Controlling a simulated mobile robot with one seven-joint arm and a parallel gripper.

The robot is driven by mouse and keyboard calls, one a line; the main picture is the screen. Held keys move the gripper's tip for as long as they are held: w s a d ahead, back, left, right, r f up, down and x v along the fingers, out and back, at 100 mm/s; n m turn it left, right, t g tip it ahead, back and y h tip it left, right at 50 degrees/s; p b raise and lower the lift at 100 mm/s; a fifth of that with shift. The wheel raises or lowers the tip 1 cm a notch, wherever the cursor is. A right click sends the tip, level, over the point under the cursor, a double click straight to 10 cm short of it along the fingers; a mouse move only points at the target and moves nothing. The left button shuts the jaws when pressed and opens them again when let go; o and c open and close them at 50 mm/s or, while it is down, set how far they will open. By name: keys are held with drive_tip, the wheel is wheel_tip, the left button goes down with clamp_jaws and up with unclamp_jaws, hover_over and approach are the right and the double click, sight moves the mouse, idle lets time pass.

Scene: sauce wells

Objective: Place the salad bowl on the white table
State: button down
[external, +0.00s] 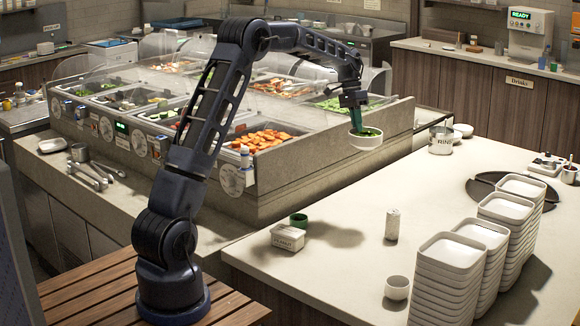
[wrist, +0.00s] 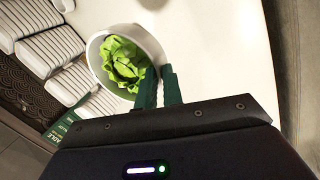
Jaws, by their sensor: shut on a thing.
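The salad bowl (external: 366,140) is white and round, with green leaves in it. It hangs in the air in the external view, above the far part of the white table (external: 345,262). My gripper (external: 356,118) is shut on the bowl's rim from above. In the wrist view the bowl (wrist: 93,56) shows its rim and the green leaves, and the green fingers of my gripper (wrist: 160,83) pinch its near right edge. The white table (wrist: 225,35) shows as a pale surface beyond it. The fingers' tips are partly hidden by the rim.
Tall stacks of white square plates (external: 453,250) stand on the table's right. A can (external: 392,224), a small white cup (external: 397,288), a green cup (external: 299,220), a white box (external: 288,237) and a metal bucket (external: 441,140) stand on it. The middle is clear. The salad bar (external: 290,170) is at left.

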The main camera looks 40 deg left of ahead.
wheel_tip(320, 180, down, 27)
drive_tip(key=shift+f, duration=0.1)
idle(0.6)
drive_tip(key=c, duration=1.5)
unclamp_jaws()
drive_tip(key=v, duration=1.2)
drive_tip(key=s+d+r+t+y, duration=0.1)
drive_tip(key=s+d+r, duration=0.1)
drive_tip(key=s+r, duration=1.1)
drive_tip(key=s+d+r+n+t+y, duration=0.1)
drive_tip(key=s+r+n+t, duration=0.1)
drive_tip(key=s+r, duration=0.95)
drive_tip(key=s+t, duration=0.1)
drive_tip(key=s, duration=0.9)
drive_tip(key=s+f+n+t+y, duration=0.1)
drive_tip(key=s, duration=0.9)
drive_tip(key=s+n+t, duration=0.1)
drive_tip(key=s, duration=0.9)
drive_tip(key=shift+s+d+f+y, duration=0.2)
drive_tip(key=shift+s+f+y, duration=0.1)
drive_tip(key=shift+f+y, duration=0.1)
